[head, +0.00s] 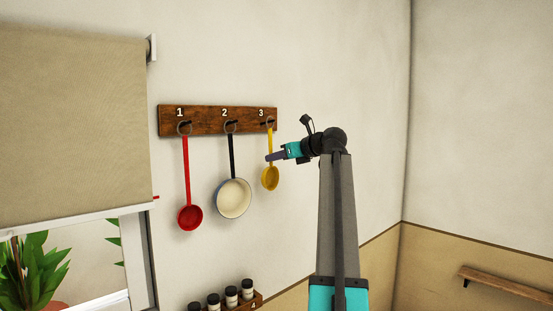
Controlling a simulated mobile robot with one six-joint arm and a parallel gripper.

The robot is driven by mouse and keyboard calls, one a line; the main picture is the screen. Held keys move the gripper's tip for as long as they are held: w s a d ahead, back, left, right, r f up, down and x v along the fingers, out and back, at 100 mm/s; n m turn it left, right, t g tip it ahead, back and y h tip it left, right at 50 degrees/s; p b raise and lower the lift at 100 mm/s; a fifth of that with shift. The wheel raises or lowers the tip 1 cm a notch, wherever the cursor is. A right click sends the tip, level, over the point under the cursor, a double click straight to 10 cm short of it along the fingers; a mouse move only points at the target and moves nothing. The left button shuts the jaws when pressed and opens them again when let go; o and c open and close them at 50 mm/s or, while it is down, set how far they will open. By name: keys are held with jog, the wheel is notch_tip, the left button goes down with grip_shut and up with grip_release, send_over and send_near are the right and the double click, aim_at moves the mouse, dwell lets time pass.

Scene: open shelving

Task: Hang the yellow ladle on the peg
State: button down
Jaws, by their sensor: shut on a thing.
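The yellow ladle (270,178) hangs down upright at the right end of the wooden peg rack (201,121), under the number 3. Its ring is at peg 3 (270,124); whether the peg passes through the ring is too small to tell. My gripper (270,157) reaches in from the right and is shut on the ladle's handle, partway between ring and bowl. The gripper's fingers hide a little of the handle.
A red ladle (190,217) hangs at peg 1 and a white pan (234,199) with a dark handle at peg 2, close left of the yellow ladle. A spice rack (257,301) with several jars is below. A window blind (75,130) is at left.

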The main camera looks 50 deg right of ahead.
jog(key=shift+x, duration=0.9)
jog(key=shift+f, duration=0.2)
jog(key=c, duration=1.7)
grip_release()
jog(key=shift+s, duration=0.1)
jog(key=shift+b+v, duration=2.65)
jog(key=shift+v, duration=4.15)
